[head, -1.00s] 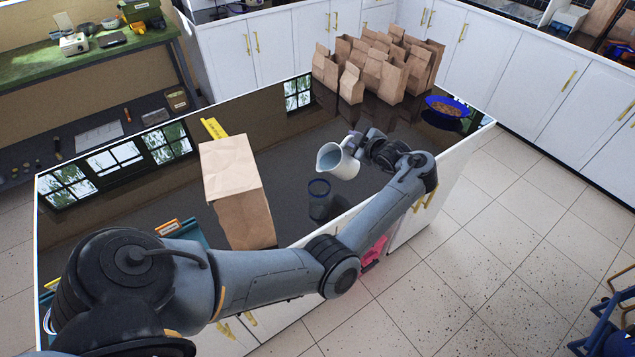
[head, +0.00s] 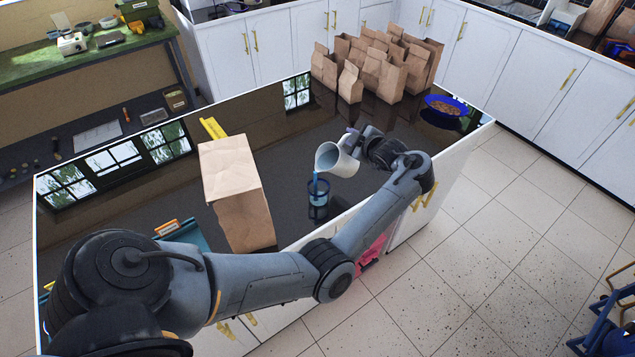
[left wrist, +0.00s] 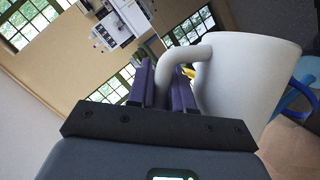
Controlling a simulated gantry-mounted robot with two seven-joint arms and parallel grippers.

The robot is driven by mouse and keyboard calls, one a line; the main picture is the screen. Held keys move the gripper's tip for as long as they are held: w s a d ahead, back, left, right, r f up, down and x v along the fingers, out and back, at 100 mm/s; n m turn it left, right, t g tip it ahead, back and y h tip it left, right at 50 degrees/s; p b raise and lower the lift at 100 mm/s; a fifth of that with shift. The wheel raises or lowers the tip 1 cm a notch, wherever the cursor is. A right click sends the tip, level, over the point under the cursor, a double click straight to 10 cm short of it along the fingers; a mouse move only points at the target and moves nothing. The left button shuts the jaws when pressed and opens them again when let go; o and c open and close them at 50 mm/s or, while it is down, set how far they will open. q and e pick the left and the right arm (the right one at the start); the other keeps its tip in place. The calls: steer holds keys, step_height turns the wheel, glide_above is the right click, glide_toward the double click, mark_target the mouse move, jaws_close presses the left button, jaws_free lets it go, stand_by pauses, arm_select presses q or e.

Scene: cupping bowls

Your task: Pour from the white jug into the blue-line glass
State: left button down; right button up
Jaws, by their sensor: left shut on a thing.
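The white jug (head: 340,160) is tilted to the left above the glass in the head view. A stream of blue liquid runs from its lip into the blue-line glass (head: 318,199). The glass stands upright on the dark counter, and blue liquid shows inside it. My right gripper is not in view.
A large brown paper bag (head: 235,190) stands left of the glass on the dark counter (head: 290,215). Several paper bags (head: 375,70) stand at the back. A blue bowl (head: 446,106) sits at the right end. A teal tray (head: 185,232) is at the left front.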

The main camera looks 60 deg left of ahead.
arm_select(q)
steer(key=shift+r, duration=0.2)
stand_by(0.3)
steer(key=shift+w+b, duration=0.3)
steer(key=shift+b, duration=0.1)
steer(key=shift+w, duration=0.15)
steer(key=shift+r, duration=0.1)
steer(key=shift+s+n+b, duration=0.2)
steer(key=shift+n+b, duration=0.1)
steer(key=shift+b, duration=0.05)
steer(key=shift+s+r+n+t+b, duration=0.2)
steer(key=shift+s+n+t+b, duration=0.1)
steer(key=shift+t+b, duration=0.15)
stand_by(1.0)
steer(key=shift+y, duration=0.3)
